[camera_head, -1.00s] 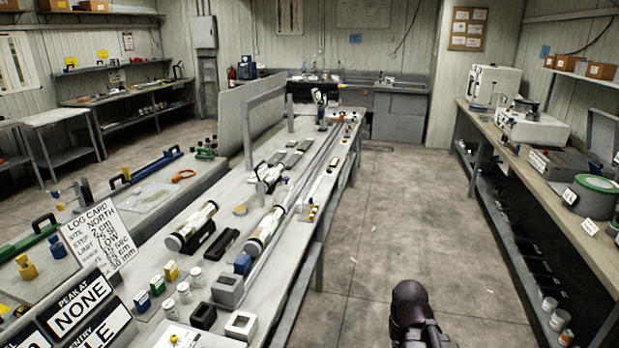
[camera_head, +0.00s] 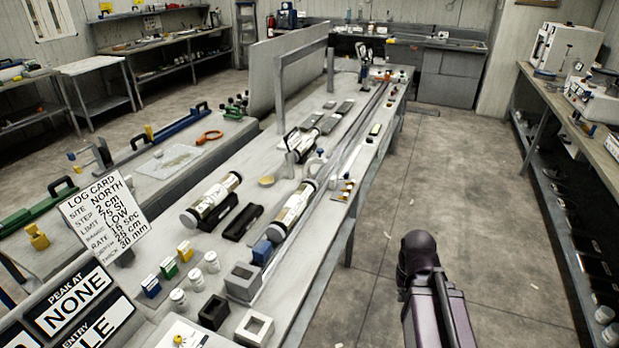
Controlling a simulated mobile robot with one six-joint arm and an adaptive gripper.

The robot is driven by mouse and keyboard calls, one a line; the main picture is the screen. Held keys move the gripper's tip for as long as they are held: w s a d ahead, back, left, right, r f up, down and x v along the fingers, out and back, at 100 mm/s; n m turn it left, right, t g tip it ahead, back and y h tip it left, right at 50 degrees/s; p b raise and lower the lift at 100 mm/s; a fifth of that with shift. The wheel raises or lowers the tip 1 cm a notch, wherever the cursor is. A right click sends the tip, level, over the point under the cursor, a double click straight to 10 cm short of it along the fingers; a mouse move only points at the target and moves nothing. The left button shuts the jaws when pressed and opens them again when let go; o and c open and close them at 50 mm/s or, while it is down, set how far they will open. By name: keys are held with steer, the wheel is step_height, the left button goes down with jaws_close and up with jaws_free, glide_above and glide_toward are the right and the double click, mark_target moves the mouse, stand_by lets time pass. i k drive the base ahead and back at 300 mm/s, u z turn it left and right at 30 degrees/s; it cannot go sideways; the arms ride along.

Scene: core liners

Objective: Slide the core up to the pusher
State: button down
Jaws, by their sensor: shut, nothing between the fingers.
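Two cylindrical core liners with pale, shiny, marked sides lie on the long grey bench. Long rails (camera_head: 352,128) run from near this liner toward the far end. I cannot tell which part is the pusher, or whether the right liner touches the blue block. My dark arm shows at the lower right, over the aisle; my gripper is not in view.
A grey frame (camera_head: 279,95) stands over the bench farther back.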

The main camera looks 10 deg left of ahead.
mark_target(280, 227)
steer(key=u, duration=0.1)
steer(key=i, duration=1.1)
steer(key=u, duration=0.05)
